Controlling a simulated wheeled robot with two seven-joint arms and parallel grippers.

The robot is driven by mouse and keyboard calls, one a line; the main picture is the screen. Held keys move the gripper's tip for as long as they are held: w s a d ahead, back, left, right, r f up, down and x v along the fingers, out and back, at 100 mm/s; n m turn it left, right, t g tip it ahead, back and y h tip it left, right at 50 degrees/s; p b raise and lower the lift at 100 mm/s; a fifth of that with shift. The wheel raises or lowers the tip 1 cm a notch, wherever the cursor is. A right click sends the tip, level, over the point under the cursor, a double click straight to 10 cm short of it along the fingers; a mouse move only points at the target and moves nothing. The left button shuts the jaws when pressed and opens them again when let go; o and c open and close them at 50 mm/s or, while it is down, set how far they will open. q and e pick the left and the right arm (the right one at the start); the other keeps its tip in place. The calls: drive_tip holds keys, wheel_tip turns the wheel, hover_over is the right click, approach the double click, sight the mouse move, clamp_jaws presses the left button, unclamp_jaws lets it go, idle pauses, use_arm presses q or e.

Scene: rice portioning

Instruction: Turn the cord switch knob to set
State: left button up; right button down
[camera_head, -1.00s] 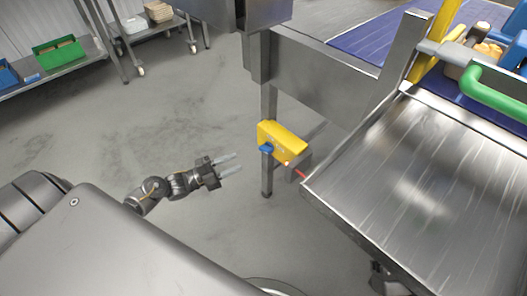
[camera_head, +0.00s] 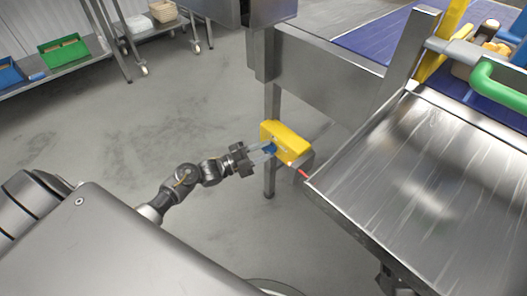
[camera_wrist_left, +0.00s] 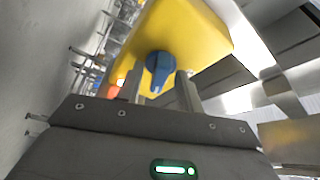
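The yellow switch box (camera_head: 288,143) is mounted by a leg of the steel machine in the middle of the head view. It fills the upper middle of the left wrist view (camera_wrist_left: 185,35). A blue knob (camera_wrist_left: 160,68) sticks out of its face, and part of it shows in the head view (camera_head: 269,147). My left gripper (camera_head: 265,154) is at the knob. In the left wrist view its two fingers stand apart (camera_wrist_left: 160,92), one on each side of the knob's lower part. I cannot tell whether they touch it. My right gripper is not in view.
A steel table (camera_head: 430,180) with a sharp near corner stands right of the box. A red piece (camera_head: 301,172) shows between box and table. A machine leg (camera_head: 270,105) stands behind the gripper. The floor (camera_head: 150,110) to the left is clear.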

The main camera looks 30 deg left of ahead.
use_arm(q)
clamp_jaws()
